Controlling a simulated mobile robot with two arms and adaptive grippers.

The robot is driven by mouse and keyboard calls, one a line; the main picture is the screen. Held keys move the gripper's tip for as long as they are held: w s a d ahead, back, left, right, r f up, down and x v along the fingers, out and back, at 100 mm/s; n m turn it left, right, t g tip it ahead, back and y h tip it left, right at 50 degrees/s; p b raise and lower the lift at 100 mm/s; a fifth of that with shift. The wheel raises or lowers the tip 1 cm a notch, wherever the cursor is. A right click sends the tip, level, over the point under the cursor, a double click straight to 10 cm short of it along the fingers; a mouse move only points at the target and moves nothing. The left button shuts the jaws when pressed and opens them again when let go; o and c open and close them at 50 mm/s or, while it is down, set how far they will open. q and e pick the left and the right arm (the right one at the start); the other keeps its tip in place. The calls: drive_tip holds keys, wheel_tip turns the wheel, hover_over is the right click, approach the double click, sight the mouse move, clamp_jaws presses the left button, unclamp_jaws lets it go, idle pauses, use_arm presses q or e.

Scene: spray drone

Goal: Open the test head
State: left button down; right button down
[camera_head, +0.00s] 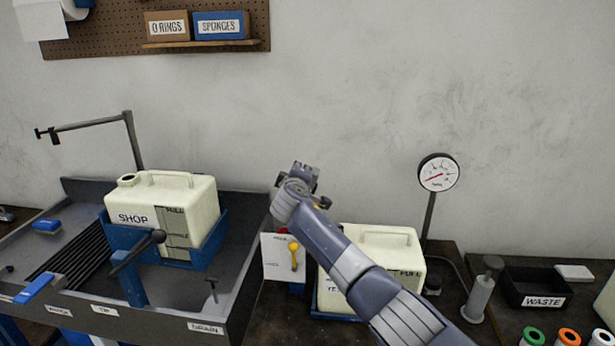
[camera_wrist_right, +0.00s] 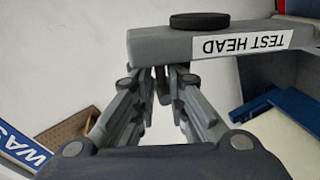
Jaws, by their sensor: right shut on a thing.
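The test head (camera_wrist_right: 152,46) is a grey bar with a white "TEST HEAD" label and a round black knob on top, seen upside down in the right wrist view. My right gripper (camera_wrist_right: 173,80) has its fingers closed together at the edge of this bar, shut on it. What exactly lies between the fingertips is hidden. In the head view my right gripper (camera_head: 302,172) is raised behind the cream test tank (camera_head: 385,240), and the test head is hidden by my wrist. My left gripper is not in view.
A white panel with a yellow lever (camera_head: 294,256) stands just below my right wrist. The cream "SHOP" tank (camera_head: 190,205) sits in a blue holder in the sink (camera_head: 75,190) at left. A pressure gauge (camera_head: 437,172) and a black "WASTE" tray (camera_head: 537,288) are at right.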

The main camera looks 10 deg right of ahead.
drive_tip(key=shift+a+f, duration=0.1)
drive_tip(key=shift+a, duration=0.3)
drive_tip(key=c, duration=1.8)
unclamp_jaws()
drive_tip(key=shift+o, duration=0.2)
drive_tip(key=v, duration=1.2)
